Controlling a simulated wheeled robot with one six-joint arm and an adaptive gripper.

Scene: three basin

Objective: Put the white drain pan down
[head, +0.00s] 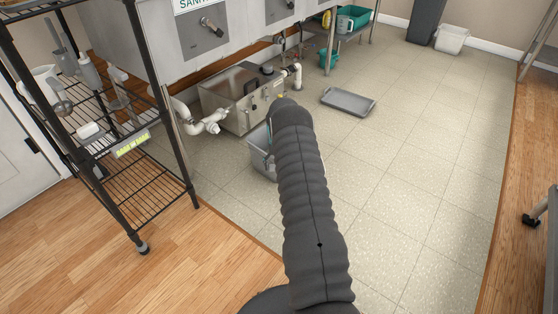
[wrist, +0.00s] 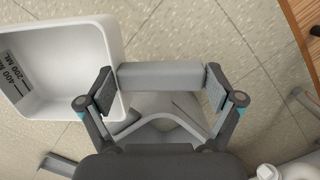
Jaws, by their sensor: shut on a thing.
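The white drain pan (wrist: 62,40) fills the left of the wrist view, with its inside and dark volume marks showing. In the head view the pan (head: 259,160) shows partly behind my arm, low by the floor in front of the steel box. My gripper (wrist: 160,80) is shut with its two pads against the ends of a light grey bar-like part beside the pan's rim. That part looks joined to the pan, but the join is partly hidden by a pad. In the head view my arm hides the gripper. I cannot tell whether the pan touches the floor.
A steel box (head: 240,98) with white pipes stands behind the pan, under the sinks. A grey tray (head: 348,102) lies on the tiles to the right. A black wire rack (head: 130,165) stands at left. The tiled floor (head: 410,160) at right is clear.

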